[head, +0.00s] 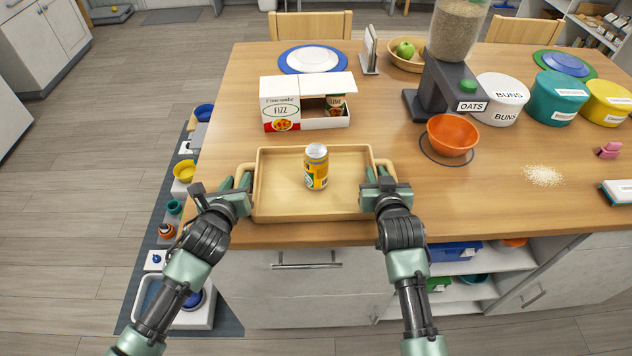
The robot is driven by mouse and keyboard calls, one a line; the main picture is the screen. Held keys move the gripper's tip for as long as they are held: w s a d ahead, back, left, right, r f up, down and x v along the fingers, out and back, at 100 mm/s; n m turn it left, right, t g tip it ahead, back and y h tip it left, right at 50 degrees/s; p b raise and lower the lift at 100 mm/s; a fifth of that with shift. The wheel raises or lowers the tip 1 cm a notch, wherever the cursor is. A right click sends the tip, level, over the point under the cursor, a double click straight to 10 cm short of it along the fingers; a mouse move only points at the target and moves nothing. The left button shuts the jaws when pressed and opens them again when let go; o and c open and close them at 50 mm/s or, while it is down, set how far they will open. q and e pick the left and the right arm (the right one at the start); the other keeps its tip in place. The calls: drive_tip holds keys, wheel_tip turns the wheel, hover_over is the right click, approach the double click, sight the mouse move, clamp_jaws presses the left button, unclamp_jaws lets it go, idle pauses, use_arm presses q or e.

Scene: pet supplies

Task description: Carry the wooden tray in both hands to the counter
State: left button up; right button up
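The wooden tray (280,210) lies flat on the wooden table near its front edge. A yellow can (316,170) with a silver top stands upright on the tray, near its middle. My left gripper (237,182) is at the tray's left handle, with its two green fingers on either side of the handle bar. My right gripper (377,174) is at the right handle in much the same way. I cannot tell whether the fingers press on the handles, as the grippers partly hide them. The counter cannot be clearly told from the other furniture.
An orange bowl (452,135) and an oats dispenser (440,85) are to the right, with spilled grains (543,176) beyond. A blue-rimmed plate (286,61) lies behind. Grey cabinets (45,40) stand far left across open floor.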

use_arm(q)
drive_tip(key=shift+c, duration=1.2)
use_arm(e)
drive_tip(key=shift+c, duration=1.2)
use_arm(q)
clamp_jaws()
use_arm(e)
clamp_jaws()
use_arm(q)
drive_tip(key=shift+f, duration=0.1)
use_arm(e)
drive_tip(key=shift+d, duration=0.1)
